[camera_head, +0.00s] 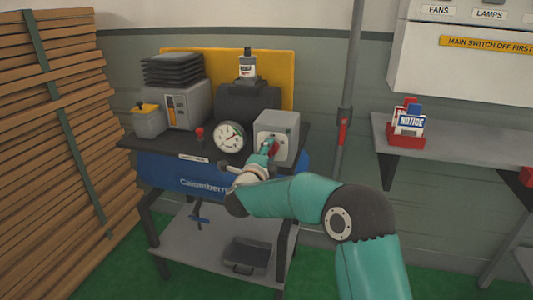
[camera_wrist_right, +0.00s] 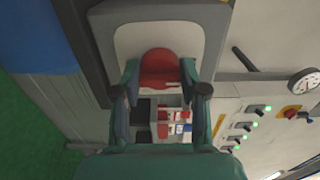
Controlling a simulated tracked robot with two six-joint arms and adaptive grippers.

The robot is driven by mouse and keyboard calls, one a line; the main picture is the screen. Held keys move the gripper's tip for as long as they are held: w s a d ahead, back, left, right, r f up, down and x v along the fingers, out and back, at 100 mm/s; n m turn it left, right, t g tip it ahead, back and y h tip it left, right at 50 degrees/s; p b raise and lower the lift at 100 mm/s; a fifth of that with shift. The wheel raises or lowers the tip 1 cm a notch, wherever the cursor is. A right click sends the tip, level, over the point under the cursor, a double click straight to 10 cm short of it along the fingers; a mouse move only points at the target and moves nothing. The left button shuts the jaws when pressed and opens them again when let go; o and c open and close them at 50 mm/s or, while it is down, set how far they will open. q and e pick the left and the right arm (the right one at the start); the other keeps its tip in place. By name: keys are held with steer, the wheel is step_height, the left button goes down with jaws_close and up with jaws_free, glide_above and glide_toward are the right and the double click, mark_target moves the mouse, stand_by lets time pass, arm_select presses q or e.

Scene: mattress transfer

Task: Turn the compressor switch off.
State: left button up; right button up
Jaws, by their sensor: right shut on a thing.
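The compressor (camera_head: 185,176) is a blue tank under a dark top on a stand in the head view. A grey switch box (camera_head: 285,130) sits at its right end. The red switch knob (camera_head: 275,146) is on the front of the box, partly hidden by my right gripper (camera_head: 268,157). In the right wrist view the red knob (camera_wrist_right: 160,62) shows against the box's pale plate (camera_wrist_right: 125,40), between the two fingers of my right gripper (camera_wrist_right: 160,78). The gripper is shut on the knob. The knob's exact angle is hard to tell. My left gripper is not in view.
A round gauge (camera_head: 230,136) and a small red-topped valve (camera_head: 199,134) are left of the switch box. Stacked wooden planks (camera_head: 50,130) stand at the left. A vertical grey pipe (camera_head: 347,100) and a shelf (camera_head: 460,145) with a red card holder (camera_head: 406,138) are at the right.

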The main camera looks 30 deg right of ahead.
steer(key=shift+r, duration=0.1)
steer(key=o, duration=1.2)
steer(key=shift+w, duration=0.15)
steer(key=shift+c, duration=0.2)
steer(key=v, duration=1.2)
steer(key=shift+d+f, duration=0.1)
steer(key=shift+f, duration=0.15)
